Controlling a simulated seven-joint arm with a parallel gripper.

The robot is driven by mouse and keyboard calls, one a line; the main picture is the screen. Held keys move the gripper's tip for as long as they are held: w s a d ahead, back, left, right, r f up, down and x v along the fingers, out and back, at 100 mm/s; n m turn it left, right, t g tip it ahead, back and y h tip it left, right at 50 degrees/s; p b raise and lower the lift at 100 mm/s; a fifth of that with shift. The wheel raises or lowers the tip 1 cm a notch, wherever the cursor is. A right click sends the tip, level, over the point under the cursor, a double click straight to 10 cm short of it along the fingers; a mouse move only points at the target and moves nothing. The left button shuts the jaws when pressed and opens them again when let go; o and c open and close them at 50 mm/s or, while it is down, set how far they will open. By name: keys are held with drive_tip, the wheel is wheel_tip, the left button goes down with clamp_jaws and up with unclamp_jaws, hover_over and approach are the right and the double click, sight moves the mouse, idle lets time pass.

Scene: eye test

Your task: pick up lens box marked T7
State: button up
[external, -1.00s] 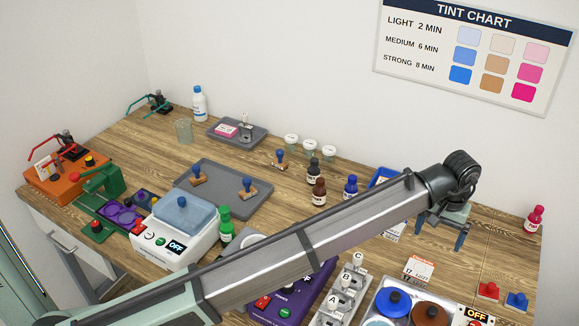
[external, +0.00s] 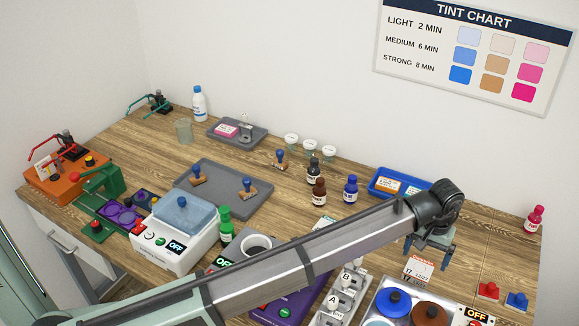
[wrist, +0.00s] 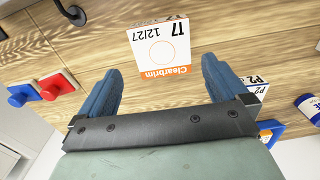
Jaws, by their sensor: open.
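The lens box marked T7 (external: 418,271) is a small white box with an orange band, sitting on the wooden bench on the right. In the wrist view its top label (wrist: 160,48) reads T7, 12/27 and Clearbrim, upside down. My gripper (external: 427,254) is open and empty, pointing down, just above and behind the box in the external view. In the wrist view my gripper (wrist: 162,68) has its two blue fingers spread wide, with the box between and beyond their tips. Whether the fingers reach down beside the box I cannot tell.
A blue tray (external: 376,192) with boxes stands behind; a P2 box (wrist: 256,80) shows at the right in the wrist view. Red (external: 488,291) and blue (external: 517,300) knobbed pieces lie right of the box. A metal-topped unit (external: 381,318) with coloured lids is in front.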

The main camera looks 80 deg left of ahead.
sight(421, 265)
drive_tip(key=shift+s+a+f, duration=0.15)
drive_tip(key=shift+f, duration=2.15)
drive_tip(key=shift+c, duration=0.5)
drive_tip(key=c, duration=0.9)
